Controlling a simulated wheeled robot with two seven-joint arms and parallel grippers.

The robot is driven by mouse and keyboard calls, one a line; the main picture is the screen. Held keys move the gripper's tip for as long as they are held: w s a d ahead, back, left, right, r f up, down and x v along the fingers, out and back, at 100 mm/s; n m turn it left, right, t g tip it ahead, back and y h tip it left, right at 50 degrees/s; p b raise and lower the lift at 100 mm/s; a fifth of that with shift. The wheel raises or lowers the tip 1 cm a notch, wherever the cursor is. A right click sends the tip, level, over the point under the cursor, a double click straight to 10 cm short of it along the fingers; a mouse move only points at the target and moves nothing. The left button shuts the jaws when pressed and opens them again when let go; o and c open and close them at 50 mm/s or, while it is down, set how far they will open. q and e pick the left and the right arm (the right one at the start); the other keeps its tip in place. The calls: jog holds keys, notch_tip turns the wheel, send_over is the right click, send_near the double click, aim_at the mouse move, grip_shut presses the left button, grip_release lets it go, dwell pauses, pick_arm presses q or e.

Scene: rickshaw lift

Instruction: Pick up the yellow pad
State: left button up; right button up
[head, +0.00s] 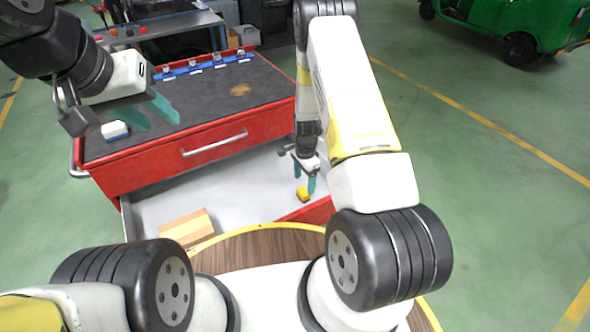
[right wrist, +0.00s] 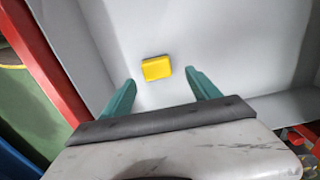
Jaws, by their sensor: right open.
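The yellow pad (head: 302,194) lies on the floor of the open drawer (head: 255,180) in the head view. In the right wrist view the yellow pad (right wrist: 157,68) lies ahead of the fingertips, roughly midway between their lines. My right gripper (head: 305,184) points down into the drawer, close to the pad; its two teal fingers (right wrist: 160,85) are apart with nothing between them. My left gripper (head: 152,112) is over the cart top at the left, its two teal fingers apart and empty.
The red cart (head: 150,162) has a dark top with a blue and white block (head: 115,131) near its left edge and a blue rack (head: 205,65) at the back. A wooden block (head: 188,228) lies in the drawer's front left. Drawer walls surround the right gripper.

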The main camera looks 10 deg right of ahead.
aim_at(304, 191)
jog(key=f, duration=0.5)
jog(key=shift+s+a+f, duration=0.15)
jog(key=shift+s+f, duration=0.15)
jog(key=shift+f, duration=0.1)
jog(key=c, duration=1.4)
jog(key=shift+r, duration=5.05)
jog(key=shift+c, duration=0.2)
